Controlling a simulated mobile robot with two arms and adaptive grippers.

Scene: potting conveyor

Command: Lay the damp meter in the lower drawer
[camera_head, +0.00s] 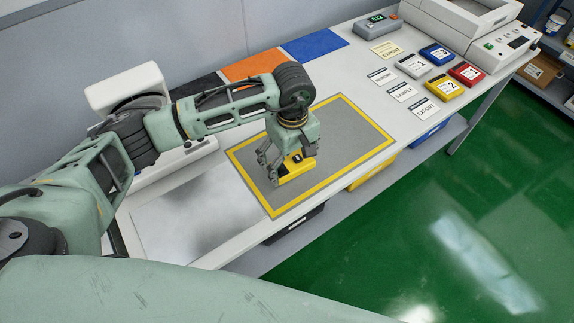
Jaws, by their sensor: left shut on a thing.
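My left gripper (288,158) points down over the grey mat with a yellow border (345,125) on the table. It is shut on a yellow box (304,167) with a small dark-and-white marking on top. The box is at or just above the mat; I cannot tell whether it touches. The gripper fingers hide part of it. I cannot identify any object as a damp meter, and I see no clear drawer. My right gripper is out of view.
Labelled red (466,75), blue, white and yellow boxes stand at the table's right, beside several label cards. Black, yellow (374,174) and blue bins sit under the table. Green floor lies clear in front.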

